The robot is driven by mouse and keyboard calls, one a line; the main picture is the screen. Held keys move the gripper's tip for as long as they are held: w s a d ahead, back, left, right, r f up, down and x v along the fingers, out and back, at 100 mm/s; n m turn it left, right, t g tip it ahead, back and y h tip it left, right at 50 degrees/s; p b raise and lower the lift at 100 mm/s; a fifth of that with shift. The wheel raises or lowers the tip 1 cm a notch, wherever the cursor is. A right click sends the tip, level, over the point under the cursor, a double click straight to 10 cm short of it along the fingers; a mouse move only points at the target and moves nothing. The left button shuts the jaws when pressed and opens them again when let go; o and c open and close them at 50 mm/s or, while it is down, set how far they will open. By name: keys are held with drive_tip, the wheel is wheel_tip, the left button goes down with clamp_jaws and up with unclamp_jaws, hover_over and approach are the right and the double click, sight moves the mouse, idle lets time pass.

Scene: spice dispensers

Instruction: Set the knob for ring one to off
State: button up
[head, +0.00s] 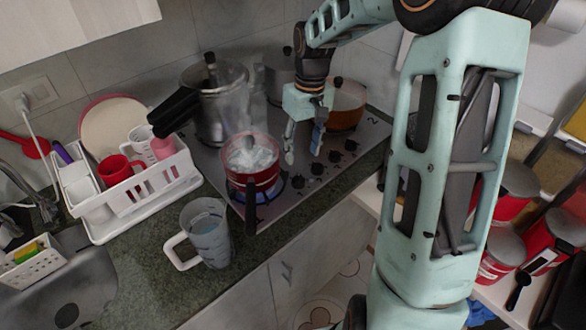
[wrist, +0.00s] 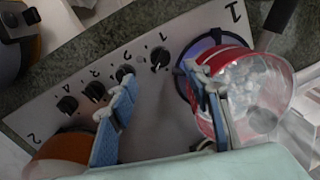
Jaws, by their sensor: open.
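The black knob for ring one (head: 299,182) is the knob closest to the red pot on the steel hob; in the wrist view this knob (wrist: 160,58) sits beside a printed 1. Ring one (head: 268,182) shows a blue flame under the red pot (head: 262,177). My gripper (head: 303,156) is open and empty, above the hob behind the knob row. In the wrist view my gripper (wrist: 160,74) has its fingers spread, with the knob appearing just beyond the gap between the tips. I cannot tell which way the knob's pointer faces.
Several other knobs (head: 335,157) continue the row to the right. The red pot's dark handle (head: 251,208) sticks out over the front edge. A glass mug (head: 207,235) is on the counter.

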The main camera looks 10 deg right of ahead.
sight(300, 177)
drive_tip(key=f, duration=1)
drive_tip(key=shift+a+f+p, duration=0.1)
drive_tip(key=shift+a+p, duration=0.2)
drive_tip(key=shift+p, duration=0.05)
drive_tip(key=shift+c, duration=0.3)
drive_tip(key=c, duration=1.1)
drive_tip(key=n, duration=0.5)
drive_tip(key=shift+w+n+g+p, duration=0.15)
drive_tip(key=shift+n+g+p, duration=0.3)
drive_tip(key=shift+n, duration=1.95)
drive_tip(key=shift+h, duration=0.3)
